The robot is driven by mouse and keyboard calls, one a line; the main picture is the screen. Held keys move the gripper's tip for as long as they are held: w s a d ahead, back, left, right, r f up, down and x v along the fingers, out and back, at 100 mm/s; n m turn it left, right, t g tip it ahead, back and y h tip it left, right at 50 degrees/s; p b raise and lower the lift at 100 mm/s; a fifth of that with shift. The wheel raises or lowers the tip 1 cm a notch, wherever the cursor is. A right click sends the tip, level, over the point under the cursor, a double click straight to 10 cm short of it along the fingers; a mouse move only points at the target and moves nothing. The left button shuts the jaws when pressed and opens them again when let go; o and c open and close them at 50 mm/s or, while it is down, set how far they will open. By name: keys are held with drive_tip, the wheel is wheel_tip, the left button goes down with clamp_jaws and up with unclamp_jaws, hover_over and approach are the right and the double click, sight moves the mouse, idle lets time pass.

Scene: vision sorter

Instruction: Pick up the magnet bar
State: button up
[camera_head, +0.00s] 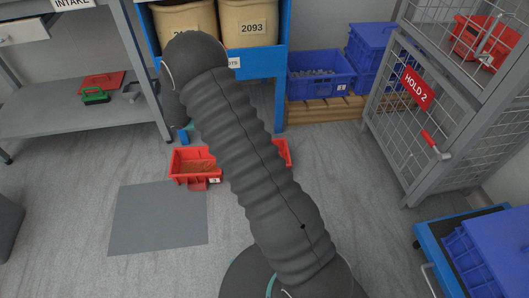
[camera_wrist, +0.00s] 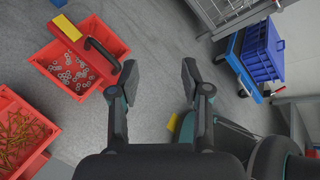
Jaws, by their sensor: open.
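A curved black handle with a yellow block at its upper left, seemingly the magnet bar (camera_wrist: 104,58), shows at the upper edge of a red bin (camera_wrist: 44,63) in the wrist view. I cannot tell how it rests on the bin. The bin holds several grey ring-shaped pieces. My gripper (camera_wrist: 158,80) is open, with bare grey floor between its fingers. The handle is just left of the left finger and looks apart from it. In the head view my arm hides the gripper and the magnet bar.
A second red bin (camera_wrist: 42,127) with thin brass-coloured pieces is at lower left. A blue crate (camera_wrist: 262,50) on a cart is at upper right. The head view shows a shelf (camera_head: 60,118) left and a wire cage (camera_head: 402,130) right.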

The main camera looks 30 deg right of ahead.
drive_tip(key=w+a+f+n+t+h, duration=0.1)
drive_tip(key=w+f+n+t+h, duration=0.1)
drive_tip(key=f+n, duration=0.6)
drive_tip(key=w+f+n+t+h, duration=0.15)
drive_tip(key=f+n, duration=0.25)
drive_tip(key=f, duration=0.9)
drive_tip(key=x, duration=1.3)
drive_tip(key=shift+d+r+p, duration=0.1)
drive_tip(key=shift+d+p, duration=0.1)
drive_tip(key=shift+p, duration=0.15)
clamp_jaws()
drive_tip(key=shift+w+r, duration=0.1)
